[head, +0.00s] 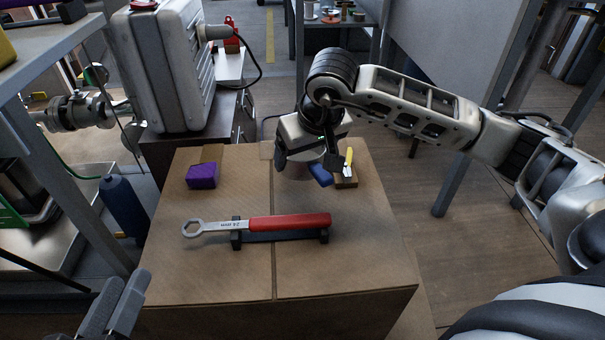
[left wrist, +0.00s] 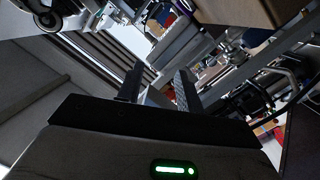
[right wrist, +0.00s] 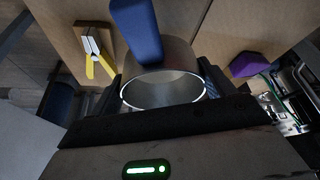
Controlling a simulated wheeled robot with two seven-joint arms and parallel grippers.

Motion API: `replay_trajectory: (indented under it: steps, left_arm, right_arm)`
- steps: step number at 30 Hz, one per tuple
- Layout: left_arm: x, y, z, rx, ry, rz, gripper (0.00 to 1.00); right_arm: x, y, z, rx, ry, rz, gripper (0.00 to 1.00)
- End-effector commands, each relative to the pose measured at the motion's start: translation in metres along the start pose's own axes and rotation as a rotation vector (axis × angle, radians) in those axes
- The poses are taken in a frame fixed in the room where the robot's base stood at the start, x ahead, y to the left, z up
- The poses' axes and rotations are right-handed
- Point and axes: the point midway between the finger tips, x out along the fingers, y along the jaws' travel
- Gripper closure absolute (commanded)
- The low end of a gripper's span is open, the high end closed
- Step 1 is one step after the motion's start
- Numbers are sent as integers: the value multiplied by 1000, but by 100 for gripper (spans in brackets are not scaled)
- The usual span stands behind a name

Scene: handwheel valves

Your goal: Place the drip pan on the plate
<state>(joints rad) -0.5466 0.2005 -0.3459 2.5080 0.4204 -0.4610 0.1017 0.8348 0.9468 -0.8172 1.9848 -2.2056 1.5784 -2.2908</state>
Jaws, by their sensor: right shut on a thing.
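The drip pan looks like a round metal cup with a blue handle; it shows in the right wrist view (right wrist: 165,88) and partly in the head view (head: 297,171). My right gripper (head: 307,166) is shut on it, one finger on each side, at the far part of the box top. The pan's open rim faces the wrist camera and looks empty. I cannot tell whether its base touches the surface. I cannot clearly make out the plate; a flat tan patch (head: 212,152) lies behind the purple block. My left gripper (head: 125,303) is open and empty at the lower left, beside the box.
A red-handled wrench (head: 288,222) lies on a black rack across the cardboard box top (head: 200,275). A purple block (head: 201,176) sits at the back left. Yellow-handled pliers (head: 348,165) are on a small brown block right of the pan. The front of the box top is clear.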

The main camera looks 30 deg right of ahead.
Motion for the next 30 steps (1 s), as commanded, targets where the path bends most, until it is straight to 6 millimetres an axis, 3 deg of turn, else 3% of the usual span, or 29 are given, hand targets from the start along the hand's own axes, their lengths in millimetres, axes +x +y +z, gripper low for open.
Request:
replay_trajectory:
  steps: [8,14,29,30]
  left_arm:
    - [6,-1,-15,93,90,25,64]
    - [11,3,-42,267,251,65,64]
    - [11,7,-54,333,314,80,64]
    - [11,8,-55,337,317,82,64]
  right_arm:
    - [28,5,-7,1,1,0,45]
    - [55,5,3,-1,1,-2,45]
    - [59,6,4,-1,2,-1,45]
    - [59,6,4,-1,1,0,10]
